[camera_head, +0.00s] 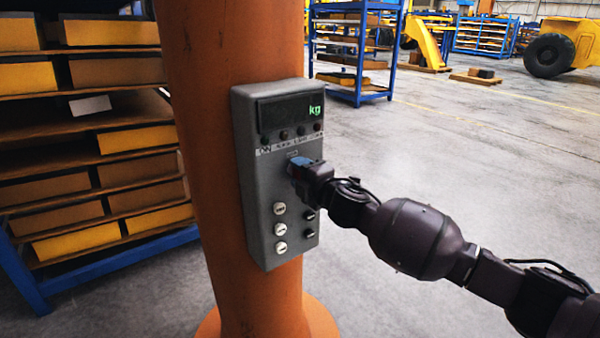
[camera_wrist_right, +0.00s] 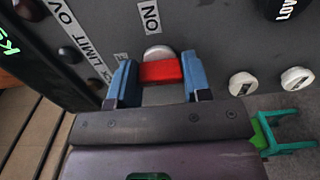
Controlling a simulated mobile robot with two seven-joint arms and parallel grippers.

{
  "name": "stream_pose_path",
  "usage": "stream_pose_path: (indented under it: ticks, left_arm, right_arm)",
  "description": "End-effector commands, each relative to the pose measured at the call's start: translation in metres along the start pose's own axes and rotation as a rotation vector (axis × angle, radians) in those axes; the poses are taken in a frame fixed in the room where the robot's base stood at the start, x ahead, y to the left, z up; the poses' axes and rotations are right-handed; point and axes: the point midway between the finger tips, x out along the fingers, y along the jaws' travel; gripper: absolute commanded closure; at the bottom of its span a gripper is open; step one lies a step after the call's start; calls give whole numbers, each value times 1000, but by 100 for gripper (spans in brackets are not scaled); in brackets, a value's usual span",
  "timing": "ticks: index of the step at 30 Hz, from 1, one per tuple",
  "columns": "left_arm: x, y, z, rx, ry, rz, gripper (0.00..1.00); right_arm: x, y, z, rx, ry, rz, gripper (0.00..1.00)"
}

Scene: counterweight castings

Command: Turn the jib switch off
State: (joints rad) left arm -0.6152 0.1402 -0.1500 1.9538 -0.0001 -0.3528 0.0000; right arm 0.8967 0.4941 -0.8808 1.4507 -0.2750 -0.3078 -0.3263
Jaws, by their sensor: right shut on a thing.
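The grey control box (camera_head: 256,215) is fixed to the orange column (camera_head: 205,130). Its dark display (camera_head: 288,112) shows a green "kg". In the right wrist view, the red jib switch lever (camera_wrist_right: 161,71) sits in front of a pale round base (camera_wrist_right: 158,53), below an "ON" label (camera_wrist_right: 149,17). Another label, mostly hidden, ends in "F" by the left finger. My right gripper (camera_head: 297,168) is at the upper middle of the box, its blue fingers shut on the lever from both sides; it also shows in the right wrist view (camera_wrist_right: 160,66). In the head view it hides the lever. My left gripper is out of view.
White knobs (camera_head: 280,229) and black knobs (camera_head: 309,224) sit below my gripper on the box. Small dark buttons line the display's lower edge. A loaded rack (camera_head: 100,238) stands left, a blue shelf (camera_head: 385,75) behind. The floor to the right is open.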

Motion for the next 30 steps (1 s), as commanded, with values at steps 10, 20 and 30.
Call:
stream_pose_path:
  ticks: [10, 20, 30]
  left_arm:
    - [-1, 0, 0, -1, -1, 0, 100]
    - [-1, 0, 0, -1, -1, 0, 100]
    - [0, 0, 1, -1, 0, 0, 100]
  right_arm:
    - [0, -1, 0, -13, 1, -1, 79]
    - [0, -1, 0, -11, 0, -1, 30]
    - [-5, 0, 0, -10, 0, 0, 30]
